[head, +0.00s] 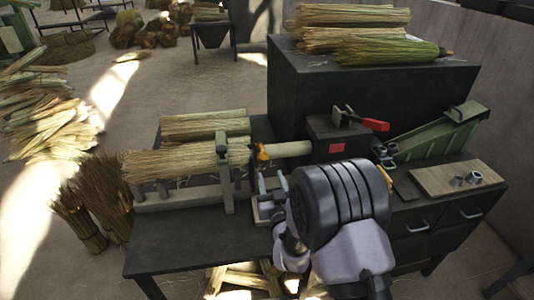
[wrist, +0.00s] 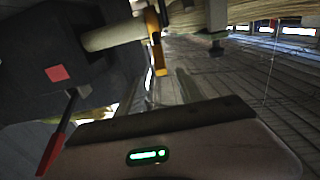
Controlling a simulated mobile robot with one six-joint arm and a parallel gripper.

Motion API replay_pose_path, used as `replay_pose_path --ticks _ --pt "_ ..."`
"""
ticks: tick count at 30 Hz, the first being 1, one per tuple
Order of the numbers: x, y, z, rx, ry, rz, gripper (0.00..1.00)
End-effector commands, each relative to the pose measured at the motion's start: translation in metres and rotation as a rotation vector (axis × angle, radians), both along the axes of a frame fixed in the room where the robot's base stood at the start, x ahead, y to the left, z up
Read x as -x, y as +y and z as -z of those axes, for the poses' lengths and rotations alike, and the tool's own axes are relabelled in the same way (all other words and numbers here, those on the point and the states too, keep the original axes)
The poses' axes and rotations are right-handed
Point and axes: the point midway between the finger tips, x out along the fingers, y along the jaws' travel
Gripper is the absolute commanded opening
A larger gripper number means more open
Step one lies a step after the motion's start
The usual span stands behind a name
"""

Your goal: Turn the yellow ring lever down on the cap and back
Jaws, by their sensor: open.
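The yellow ring lever (head: 262,152) sits around the pale rod (head: 290,149), between the straw bundle and a dark block. In the wrist view the yellow ring lever (wrist: 155,40) shows as a narrow band with a tab hanging down beside the rod's end (wrist: 115,34). I cannot tell the cap apart from the parts near the ring. My gripper (head: 272,183) is open, just below and in front of the ring in the head view, apart from it. Nothing shows between its fingers.
A straw bundle (head: 172,163) lies in a clamp frame (head: 226,178) left of the ring. The dark block (head: 324,135) carries a red-handled clamp (head: 374,124). A green tool (head: 436,135) and a wooden board (head: 455,178) lie right. The bench's front left (head: 180,240) is clear.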

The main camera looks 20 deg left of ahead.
Motion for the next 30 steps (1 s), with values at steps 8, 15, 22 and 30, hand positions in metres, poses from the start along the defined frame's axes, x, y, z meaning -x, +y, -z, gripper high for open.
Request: replay_pose_path --ticks 8,15,22,30 --pt "-0.065 0.039 0.002 -0.001 -0.002 0.000 0.44" --pt "-0.095 0.058 0.001 0.001 -0.001 0.001 0.44" --pt "-0.100 0.061 0.000 0.002 0.000 0.000 0.44" --pt "-0.100 0.060 0.000 0.002 0.000 0.000 0.12"
